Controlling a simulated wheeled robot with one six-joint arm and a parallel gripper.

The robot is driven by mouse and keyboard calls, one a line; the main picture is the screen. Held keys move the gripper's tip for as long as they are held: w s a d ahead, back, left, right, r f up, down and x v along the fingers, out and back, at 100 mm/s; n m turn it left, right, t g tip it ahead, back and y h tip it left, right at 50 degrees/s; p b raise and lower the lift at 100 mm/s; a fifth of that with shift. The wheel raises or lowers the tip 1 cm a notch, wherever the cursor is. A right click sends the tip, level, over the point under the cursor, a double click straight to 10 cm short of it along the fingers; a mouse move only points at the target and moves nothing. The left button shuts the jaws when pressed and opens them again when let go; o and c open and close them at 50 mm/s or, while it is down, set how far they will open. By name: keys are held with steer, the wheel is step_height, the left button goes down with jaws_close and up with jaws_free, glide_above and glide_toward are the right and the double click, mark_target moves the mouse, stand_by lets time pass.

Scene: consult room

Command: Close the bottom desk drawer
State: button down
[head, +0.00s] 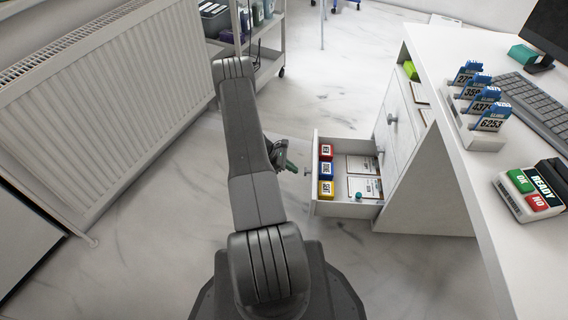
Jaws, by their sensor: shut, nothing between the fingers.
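The bottom desk drawer (349,209) is pulled out to the left from the white desk (433,190), low over the floor. Its front panel faces left, with a small knob (308,171) on it. Inside lie red, blue and yellow boxes (326,169), cards (362,165) and a small teal item (358,196). My gripper (287,163) is just left of the drawer front, near the knob, shut and empty. My arm partly hides it, and I cannot tell whether it touches the drawer.
A radiator (100,110) runs along the left wall. A wheeled cart (265,62) stands behind my arm. The desktop holds a badge rack (480,142), a keyboard (535,105) and a button box (530,190).

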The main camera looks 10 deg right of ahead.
steer(key=shift+s+d+f+b, duration=0.1)
steer(key=shift+s+d+f, duration=0.1)
steer(key=shift+d, duration=0.65)
steer(key=shift+s+d+f+b, duration=0.15)
steer(key=shift+d+f, duration=0.1)
steer(key=shift+d, duration=0.65)
steer(key=shift+s+d+f+b, duration=0.1)
steer(key=shift+s+d+f, duration=0.1)
steer(key=shift+d, duration=0.65)
steer(key=shift+d, duration=0.1)
steer(key=s+d+b, duration=0.2)
steer(key=d+b, duration=0.1)
steer(key=d, duration=0.8)
steer(key=s+d+b, duration=0.2)
steer(key=d+b, duration=0.2)
steer(key=d, duration=0.8)
steer(key=shift+s, duration=0.3)
steer(key=shift+a, duration=0.1)
